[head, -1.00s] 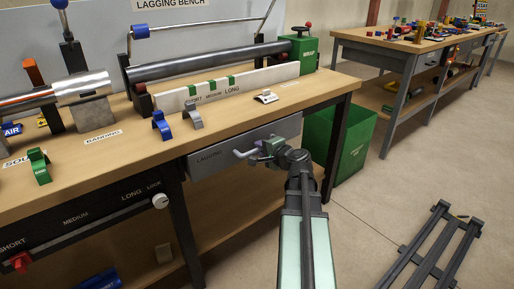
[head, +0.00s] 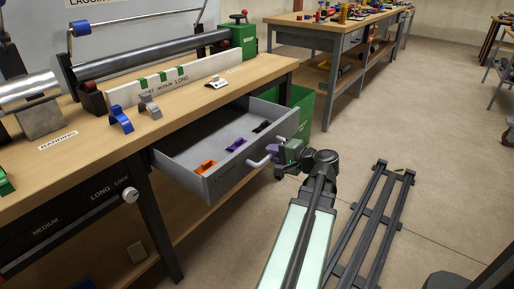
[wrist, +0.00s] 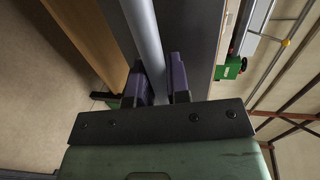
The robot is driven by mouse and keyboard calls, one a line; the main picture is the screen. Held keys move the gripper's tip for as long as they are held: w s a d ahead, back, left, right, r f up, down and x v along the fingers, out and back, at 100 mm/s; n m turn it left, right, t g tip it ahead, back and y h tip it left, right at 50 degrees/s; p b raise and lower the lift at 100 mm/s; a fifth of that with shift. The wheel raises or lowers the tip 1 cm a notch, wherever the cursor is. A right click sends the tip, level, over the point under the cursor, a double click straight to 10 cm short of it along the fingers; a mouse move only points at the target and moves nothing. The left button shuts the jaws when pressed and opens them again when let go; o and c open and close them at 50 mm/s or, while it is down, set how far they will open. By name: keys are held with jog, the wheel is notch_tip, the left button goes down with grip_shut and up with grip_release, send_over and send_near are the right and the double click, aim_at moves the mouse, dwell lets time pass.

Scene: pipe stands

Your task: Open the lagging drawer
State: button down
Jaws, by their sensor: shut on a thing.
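The lagging drawer (head: 237,170) is a grey drawer under the wooden bench top, pulled well out in the head view. Inside it lie an orange piece (head: 205,167), a purple piece (head: 237,145) and a black piece (head: 261,127). My gripper (head: 279,157) is at the drawer front, shut on the light grey bar handle (head: 260,162). In the wrist view the handle (wrist: 148,45) runs between the two dark fingers of my gripper (wrist: 162,84). The drawer front hides part of the drawer's floor.
The bench top (head: 190,100) carries a blue clip (head: 121,119), a grey clip (head: 150,106) and a dark pipe on stands. A green bin (head: 302,108) stands behind the drawer. A dark rail frame (head: 372,215) lies on the floor at right. Open floor lies beyond it.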

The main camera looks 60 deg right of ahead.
jog(key=shift+f+v, duration=0.2)
jog(key=shift+v, duration=0.9)
jog(key=c, duration=1.1)
grip_release()
jog(key=p+v, duration=0.2)
jog(key=v, duration=0.9)
